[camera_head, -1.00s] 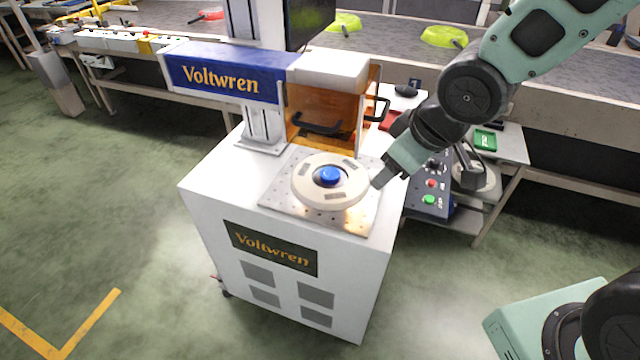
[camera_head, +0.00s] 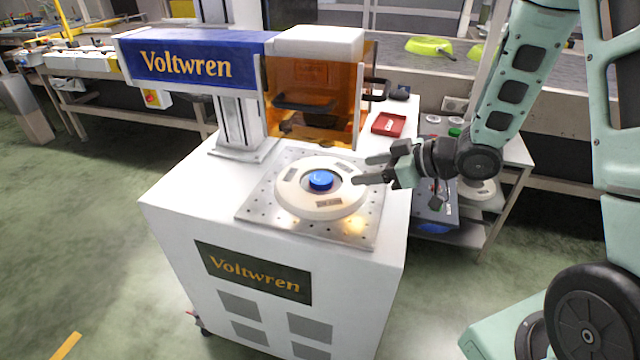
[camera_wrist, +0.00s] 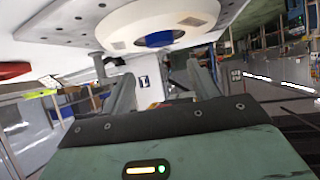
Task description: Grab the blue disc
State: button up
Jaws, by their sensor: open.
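The blue disc (camera_head: 320,180) sits in the centre of a round cream fixture (camera_head: 308,205) on the machine's perforated metal plate (camera_head: 258,208). In the wrist view the blue disc (camera_wrist: 158,39) shows beyond the fingers, a little above the middle of the gap. My gripper (camera_head: 366,170) is open and empty, with its fingers pointing left at the right edge of the fixture. The fingertips are apart from the disc. In the wrist view my gripper's two fingers (camera_wrist: 146,62) are spread wide.
The machine's orange guard (camera_head: 312,95) with a black handle stands behind the plate. A red tray (camera_head: 389,124) lies behind my gripper on the white top. A side table (camera_head: 515,152) stands to the right. The white top left of the plate is clear.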

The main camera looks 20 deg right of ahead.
aim_at(321, 177)
jog(key=x, duration=1.1)
jog(key=shift+w+a+f, duration=0.2)
jog(key=shift+f, duration=0.05)
jog(key=c, duration=0.8)
jog(key=shift+r, duration=0.1)
